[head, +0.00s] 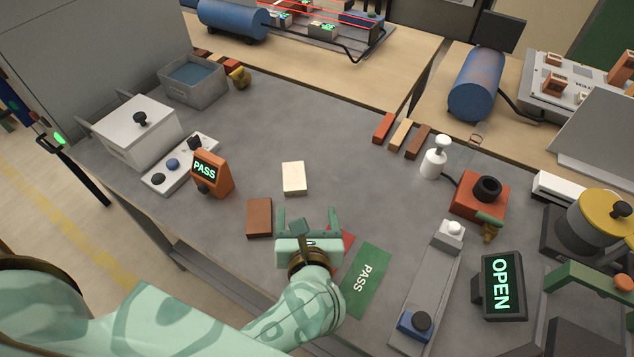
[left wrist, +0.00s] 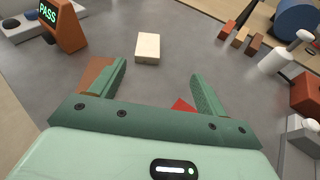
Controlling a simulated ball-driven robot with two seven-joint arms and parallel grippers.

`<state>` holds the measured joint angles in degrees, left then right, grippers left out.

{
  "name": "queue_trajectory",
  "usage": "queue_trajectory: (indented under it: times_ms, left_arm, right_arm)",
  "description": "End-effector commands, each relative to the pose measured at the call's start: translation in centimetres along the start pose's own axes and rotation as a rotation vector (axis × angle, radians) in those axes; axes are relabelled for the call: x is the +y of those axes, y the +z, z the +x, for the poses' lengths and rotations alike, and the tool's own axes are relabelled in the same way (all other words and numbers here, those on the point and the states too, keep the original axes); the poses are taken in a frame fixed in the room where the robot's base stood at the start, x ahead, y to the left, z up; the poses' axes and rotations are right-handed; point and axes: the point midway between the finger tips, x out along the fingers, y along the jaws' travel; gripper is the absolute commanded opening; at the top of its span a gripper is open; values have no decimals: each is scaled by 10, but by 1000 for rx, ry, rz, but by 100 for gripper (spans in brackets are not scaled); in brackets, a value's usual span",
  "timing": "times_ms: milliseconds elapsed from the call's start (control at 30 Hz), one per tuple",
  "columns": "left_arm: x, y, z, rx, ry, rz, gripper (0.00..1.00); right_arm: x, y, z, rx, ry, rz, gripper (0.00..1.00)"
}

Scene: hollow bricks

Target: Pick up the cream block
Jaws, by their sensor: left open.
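The cream block (head: 294,178) lies on the grey table, beyond my left gripper in the head view. In the left wrist view the cream block (left wrist: 148,48) is ahead of the fingers, near the middle top, apart from both. My left gripper (head: 308,211) is open, with nothing between its fingers. It also shows in the left wrist view (left wrist: 160,84), with its two green fingers wide apart. My right gripper is not in view.
A brown block (head: 259,217) lies just left of my left gripper. A green PASS mat (head: 365,281) and a partly hidden red patch (head: 342,243) are on its right. An orange PASS display (head: 212,174) stands left of the cream block. Table right of the block is clear.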

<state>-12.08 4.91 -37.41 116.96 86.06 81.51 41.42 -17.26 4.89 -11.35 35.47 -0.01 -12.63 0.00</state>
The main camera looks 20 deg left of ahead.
Motion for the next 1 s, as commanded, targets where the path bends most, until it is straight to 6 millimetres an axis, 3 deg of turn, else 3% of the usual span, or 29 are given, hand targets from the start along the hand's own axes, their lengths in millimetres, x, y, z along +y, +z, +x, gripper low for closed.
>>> queue_trajectory:
  times_ms: [167,533,833,1000]
  left_arm:
    - [8,-15,6,72,43,-95,75]
    - [12,-20,89,66,45,-97,75]
    - [15,-20,119,66,43,-97,75]
    - [20,-18,148,66,44,-96,75]
  right_arm:
    - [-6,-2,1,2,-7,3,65]
    - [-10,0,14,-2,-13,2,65]
    - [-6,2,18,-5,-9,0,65]
    - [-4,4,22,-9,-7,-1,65]
